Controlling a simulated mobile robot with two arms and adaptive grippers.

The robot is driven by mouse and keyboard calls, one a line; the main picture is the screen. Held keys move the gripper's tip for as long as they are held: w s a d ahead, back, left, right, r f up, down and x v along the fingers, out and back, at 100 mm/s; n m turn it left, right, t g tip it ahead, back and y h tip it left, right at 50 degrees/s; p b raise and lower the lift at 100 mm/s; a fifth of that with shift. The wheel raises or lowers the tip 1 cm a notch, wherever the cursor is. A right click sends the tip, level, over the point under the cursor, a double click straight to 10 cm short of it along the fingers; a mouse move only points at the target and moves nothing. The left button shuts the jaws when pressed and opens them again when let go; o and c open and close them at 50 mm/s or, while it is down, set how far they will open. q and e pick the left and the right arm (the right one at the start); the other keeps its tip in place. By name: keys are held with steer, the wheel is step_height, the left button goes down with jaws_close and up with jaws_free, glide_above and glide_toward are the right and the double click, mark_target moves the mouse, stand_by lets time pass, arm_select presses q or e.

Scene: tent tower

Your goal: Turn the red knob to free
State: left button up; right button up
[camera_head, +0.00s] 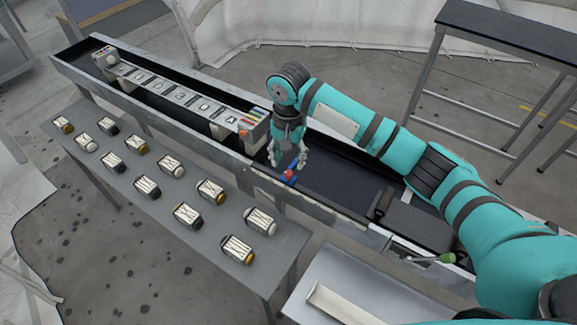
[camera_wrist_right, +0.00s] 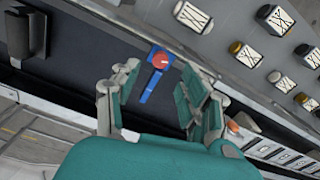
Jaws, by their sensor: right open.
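My right gripper (camera_head: 287,160) hangs over the channel just behind the knob. In the right wrist view its fingers (camera_wrist_right: 158,90) are spread, with the knob and strip showing between and beyond them. Contact is not visible. My left gripper is not in view.
A panel with numbered slots (camera_head: 180,95) stands over the channel at left. A grey table (camera_head: 130,188) in front holds several labelled cylinders. A green-tipped lever (camera_head: 445,258) sits at right. A dark-topped table (camera_head: 510,35) stands at the back right.

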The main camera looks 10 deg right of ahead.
mark_target(289, 172)
step_height(289, 172, down, 3)
steer(key=shift+s+r, duration=0.1)
step_height(289, 172, down, 2)
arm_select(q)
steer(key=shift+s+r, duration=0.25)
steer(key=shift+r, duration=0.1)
arm_select(e)
jaws_close()
